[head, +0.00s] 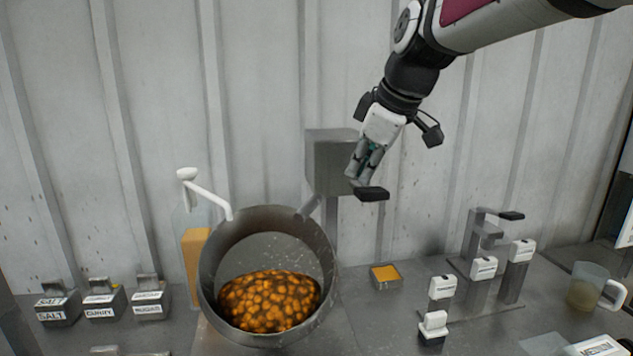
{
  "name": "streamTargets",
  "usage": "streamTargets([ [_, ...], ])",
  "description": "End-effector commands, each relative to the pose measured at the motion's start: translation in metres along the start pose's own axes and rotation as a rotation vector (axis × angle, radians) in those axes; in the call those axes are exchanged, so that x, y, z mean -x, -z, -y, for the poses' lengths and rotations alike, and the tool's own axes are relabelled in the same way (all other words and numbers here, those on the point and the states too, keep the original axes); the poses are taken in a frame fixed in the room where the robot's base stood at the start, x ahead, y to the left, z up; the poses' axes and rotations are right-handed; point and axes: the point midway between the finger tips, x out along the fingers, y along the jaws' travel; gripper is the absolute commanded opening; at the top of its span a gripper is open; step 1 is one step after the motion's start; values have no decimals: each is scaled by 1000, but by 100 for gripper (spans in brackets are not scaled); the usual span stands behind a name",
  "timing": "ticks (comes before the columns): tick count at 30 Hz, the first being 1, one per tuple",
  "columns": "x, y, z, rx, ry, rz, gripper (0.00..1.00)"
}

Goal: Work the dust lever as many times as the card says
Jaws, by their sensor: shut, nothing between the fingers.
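My gripper (361,178) is shut and empty, pointing down in front of the grey box (330,160) on the wall side. A dark paddle-like handle (372,194) sticks out just below its fingertips; I cannot tell whether they touch it. This handle looks like the dust lever, but no label on it is readable. A white card (600,346) at the lower right is cut off by the picture edge, and its text is not readable. A round metal drum (210,265), tilted open toward me, holds many orange-brown pieces (268,300).
Labelled bins, including SALT (57,307) and CURRY (104,302), stand at the left. A small orange-filled tray (386,277) sits right of the drum. A stand with another dark handle (511,215), several white-topped posts (484,267) and a mug (588,286) occupy the right.

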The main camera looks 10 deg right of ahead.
Motion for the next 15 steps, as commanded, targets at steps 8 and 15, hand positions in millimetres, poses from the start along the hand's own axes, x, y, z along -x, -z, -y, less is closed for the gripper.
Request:
streamTargets([
  [8,-3,-2,2,0,1,1,0],
  [15,-5,-4,3,0,1,1,0],
])
